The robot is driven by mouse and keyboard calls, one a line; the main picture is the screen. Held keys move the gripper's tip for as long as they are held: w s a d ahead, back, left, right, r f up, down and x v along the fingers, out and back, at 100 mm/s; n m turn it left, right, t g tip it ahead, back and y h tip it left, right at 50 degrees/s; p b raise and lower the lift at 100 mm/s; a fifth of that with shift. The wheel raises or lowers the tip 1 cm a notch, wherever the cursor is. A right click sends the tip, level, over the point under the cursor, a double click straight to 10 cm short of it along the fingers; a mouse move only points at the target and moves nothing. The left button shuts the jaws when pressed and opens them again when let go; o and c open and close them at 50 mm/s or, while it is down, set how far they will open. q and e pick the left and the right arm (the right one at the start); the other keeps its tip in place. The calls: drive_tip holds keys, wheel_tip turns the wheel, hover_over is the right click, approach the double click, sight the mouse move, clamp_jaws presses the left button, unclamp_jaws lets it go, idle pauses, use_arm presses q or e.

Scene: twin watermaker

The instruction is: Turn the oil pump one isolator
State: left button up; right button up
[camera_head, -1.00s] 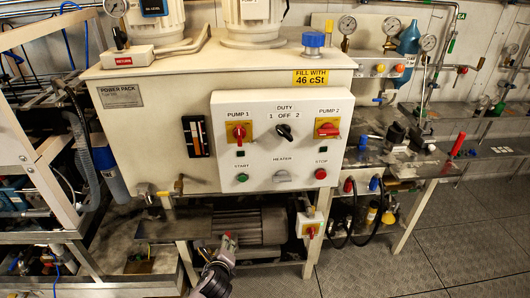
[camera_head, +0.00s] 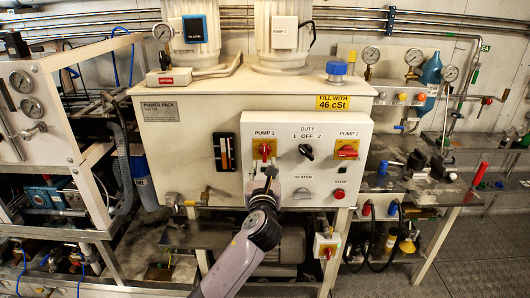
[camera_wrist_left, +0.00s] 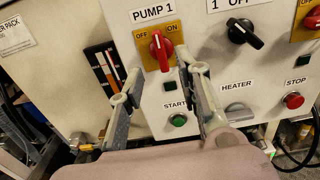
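The pump 1 isolator (camera_head: 264,149) is a red handle on a yellow plate, at the upper left of the white control panel (camera_head: 318,193). Its handle stands about upright. In the left wrist view the isolator (camera_wrist_left: 161,49) shows OFF at its left and ON at its right. My left gripper (camera_head: 268,176) is in front of the panel, just below the isolator in the head view. In the left wrist view its two fingers (camera_wrist_left: 166,71) are spread, with the handle at the upper gap between their tips; I see no clear contact. My right gripper is not in view.
The panel also bears the black duty switch (camera_head: 306,151), the pump 2 isolator (camera_head: 347,149) with its handle lying sideways, and the red stop button (camera_head: 338,193). The green start button (camera_wrist_left: 178,120) lies between my fingers in the wrist view. Another red-and-yellow switch (camera_head: 327,246) hangs below the panel.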

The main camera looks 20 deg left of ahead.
sight(264, 153)
use_arm(q)
drive_tip(key=x, duration=0.8)
drive_tip(key=shift+w+a+f, duration=0.1)
drive_tip(key=shift+w, duration=0.15)
clamp_jaws()
